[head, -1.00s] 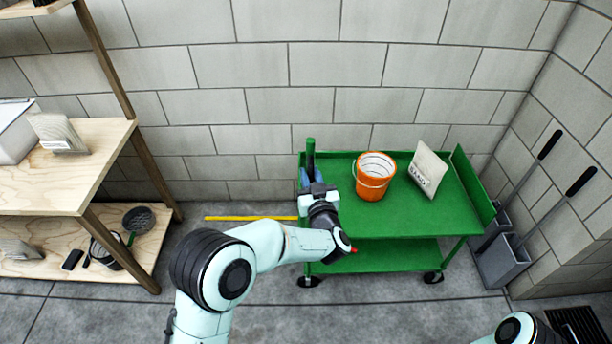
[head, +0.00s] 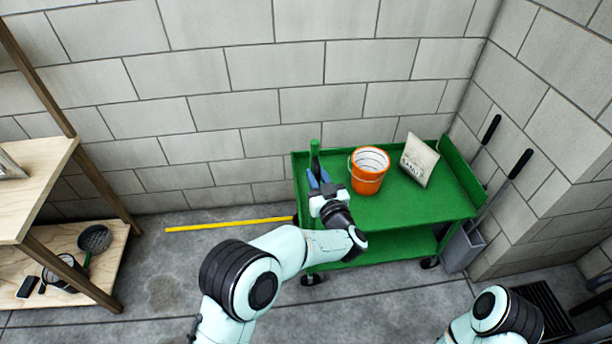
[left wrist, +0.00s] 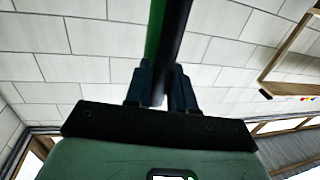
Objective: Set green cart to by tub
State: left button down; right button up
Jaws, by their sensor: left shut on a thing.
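The green cart (head: 420,205) is a two-shelf cart on dark wheels, standing along the block wall near the right corner. On its top are an orange bucket (head: 367,178) and a pale printed bag (head: 419,160). The left wrist view shows the blue fingers (left wrist: 161,85) closed around a green and dark bar. My right arm shows at the lower right, but its gripper is out of view. I cannot make out a thing that is clearly the tub.
A yellow floor strip (head: 230,224) runs left of the cart. A wooden shelf (head: 75,240) stands at the left. A dark floor grate (head: 545,310) lies at right; floor between shelf and cart is clear.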

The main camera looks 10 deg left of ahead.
pick_arm(q)
jog(key=shift+w+d+f, duration=0.1)
jog(key=shift+d, duration=0.6)
jog(key=c, duration=1.1)
grip_release()
jog(key=v, duration=1.3)
jog(key=shift+d, duration=0.1)
